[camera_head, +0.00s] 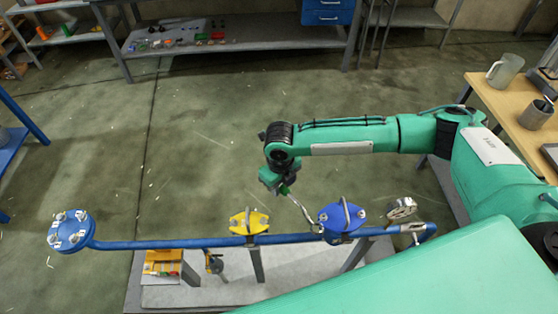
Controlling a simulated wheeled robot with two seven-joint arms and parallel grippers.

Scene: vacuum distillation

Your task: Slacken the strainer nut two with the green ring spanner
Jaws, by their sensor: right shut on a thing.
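My right gripper (283,188) is at the end of my green right arm, above the blue pipe. It is shut on a spanner (302,213), which looks green near the jaws and silver along the shank. The spanner slants down to the right, its far end beside the left edge of the blue strainer cover (331,222). I cannot tell whether it touches or sits around a nut. A grey bar crosses that cover; the single nuts are too small to tell apart. My left gripper is out of view.
The blue pipe (170,244) runs across the front, with a yellow cover (240,225) mid-way and a bolted blue flange (70,232) at left. A round gauge-like part (402,208) stands right of the strainer. A wooden bench (503,103) is at right. The floor behind is clear.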

